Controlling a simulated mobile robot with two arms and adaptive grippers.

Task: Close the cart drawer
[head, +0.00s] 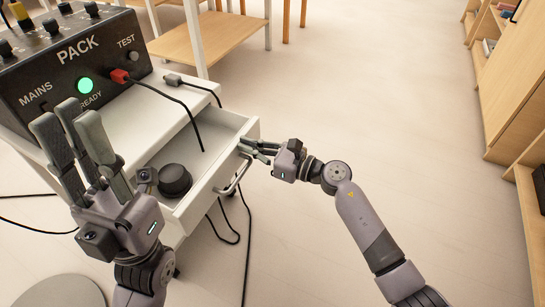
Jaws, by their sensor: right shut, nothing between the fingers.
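The white cart (130,122) stands at the left with its drawer (213,168) pulled out toward the right. The drawer's front panel carries a curved metal handle (234,178). My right gripper (246,149) is shut and empty, with its fingertips at the outer side of the drawer front, close to the handle's far end. I cannot tell whether they touch the panel. My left gripper (68,118) is raised in front of the cart at the near left, its fingers apart and empty.
A dark round object (174,180) lies in the drawer. A black PACK box (70,60) with a green light sits on the cart top. A black cable (190,110) hangs over the drawer; others trail on the floor. Shelves (510,85) stand right; the middle floor is clear.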

